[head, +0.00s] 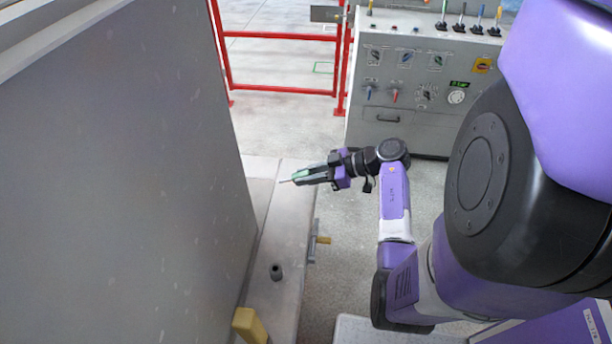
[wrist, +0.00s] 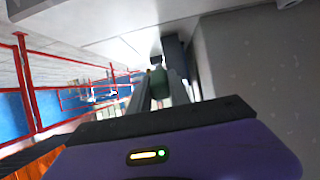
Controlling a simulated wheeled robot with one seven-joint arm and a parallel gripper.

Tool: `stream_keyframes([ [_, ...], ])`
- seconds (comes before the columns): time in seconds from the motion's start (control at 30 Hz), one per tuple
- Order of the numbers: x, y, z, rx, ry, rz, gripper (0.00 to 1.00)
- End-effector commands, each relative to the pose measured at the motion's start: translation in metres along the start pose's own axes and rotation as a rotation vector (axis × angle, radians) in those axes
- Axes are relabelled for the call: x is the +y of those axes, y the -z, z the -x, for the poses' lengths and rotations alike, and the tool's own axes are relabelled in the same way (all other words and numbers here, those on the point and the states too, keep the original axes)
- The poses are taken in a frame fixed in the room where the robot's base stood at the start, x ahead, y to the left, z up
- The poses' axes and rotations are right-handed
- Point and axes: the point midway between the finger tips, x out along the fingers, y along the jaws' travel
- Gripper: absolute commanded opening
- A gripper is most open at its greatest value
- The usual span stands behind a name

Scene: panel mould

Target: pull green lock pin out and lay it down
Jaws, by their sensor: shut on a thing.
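The green lock pin (head: 309,174) is between the fingers of my gripper (head: 312,176). Its thin metal shank (head: 285,181) points left, toward the tall grey mould panel (head: 120,170). In the head view the shank's tip shows against the grey ledge, apart from the panel face; its height above the ledge is hard to tell. In the wrist view the green body of the pin (wrist: 158,83) shows between the two dark fingers of my gripper (wrist: 160,90), which are shut on it. The far end of the pin is hidden there.
The grey ledge (head: 285,225) along the panel's foot carries a small dark socket (head: 276,272) and a yellow block (head: 248,325). A yellow-ended handle (head: 322,240) juts from its side. Red railings (head: 280,88) and a grey control cabinet (head: 415,95) stand behind.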

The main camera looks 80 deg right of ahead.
Motion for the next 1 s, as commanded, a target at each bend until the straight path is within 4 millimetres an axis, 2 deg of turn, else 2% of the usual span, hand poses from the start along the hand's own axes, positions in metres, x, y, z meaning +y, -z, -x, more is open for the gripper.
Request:
stream_keyframes([
  [0.27, 0.0, -0.013, -0.007, 0.0, 0.0, 0.001, 0.0],
  [1.0, 0.0, -0.07, -0.034, 0.0, 0.0, 0.001, 0.0],
])
